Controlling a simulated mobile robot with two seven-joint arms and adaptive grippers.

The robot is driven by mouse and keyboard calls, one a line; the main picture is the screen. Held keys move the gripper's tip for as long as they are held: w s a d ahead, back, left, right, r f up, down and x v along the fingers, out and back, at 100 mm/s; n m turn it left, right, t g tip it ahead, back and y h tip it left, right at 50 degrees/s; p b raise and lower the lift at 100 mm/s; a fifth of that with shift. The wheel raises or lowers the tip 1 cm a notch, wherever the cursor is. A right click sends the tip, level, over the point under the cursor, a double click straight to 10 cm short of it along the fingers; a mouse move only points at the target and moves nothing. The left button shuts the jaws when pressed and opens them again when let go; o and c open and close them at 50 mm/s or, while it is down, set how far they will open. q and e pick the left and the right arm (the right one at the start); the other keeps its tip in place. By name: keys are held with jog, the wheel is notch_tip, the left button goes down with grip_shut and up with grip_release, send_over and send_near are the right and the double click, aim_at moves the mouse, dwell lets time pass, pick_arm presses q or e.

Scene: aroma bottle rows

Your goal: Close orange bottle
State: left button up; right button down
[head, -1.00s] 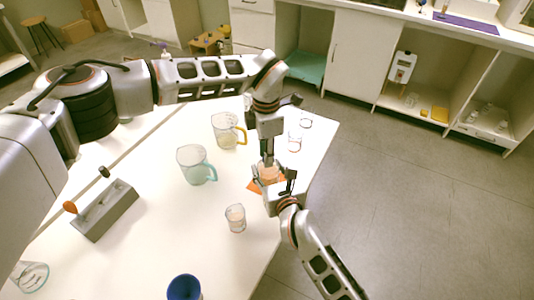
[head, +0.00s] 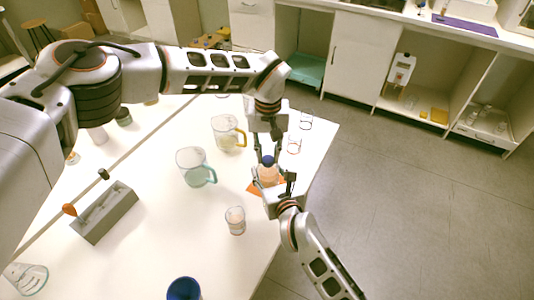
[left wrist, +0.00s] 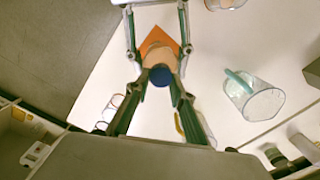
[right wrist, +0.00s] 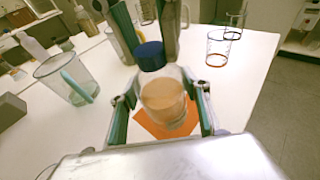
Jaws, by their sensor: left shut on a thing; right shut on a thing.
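The clear bottle with light orange contents (head: 268,176) stands upright on an orange mat (head: 252,187) near the table's right edge. It also shows in the right wrist view (right wrist: 165,100). My right gripper (head: 279,187) is shut around its body from the front. A blue cap (head: 267,160) sits at the bottle's top, clearest in the right wrist view (right wrist: 150,55). My left gripper (head: 267,154) reaches down from above and is shut on the blue cap, its fingers on either side in the left wrist view (left wrist: 161,76). I cannot tell how tightly the cap is seated.
A yellow-handled beaker (head: 225,131) and a teal-handled beaker (head: 190,166) stand left of the bottle. A small glass (head: 235,221), a blue cup (head: 184,289) and a grey rack (head: 104,210) are nearer me. Two small glasses (head: 294,146) (head: 306,123) stand behind, by the edge.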

pick_arm(q)
jog(key=m, duration=0.3)
jog(key=shift+d+m, duration=0.1)
jog(key=shift+m, duration=0.3)
jog(key=o, duration=0.8)
jog(key=shift+c, duration=0.2)
jog(key=shift+s+r, duration=0.1)
jog(key=shift+r, duration=2.15)
jog(key=shift+c, duration=0.3)
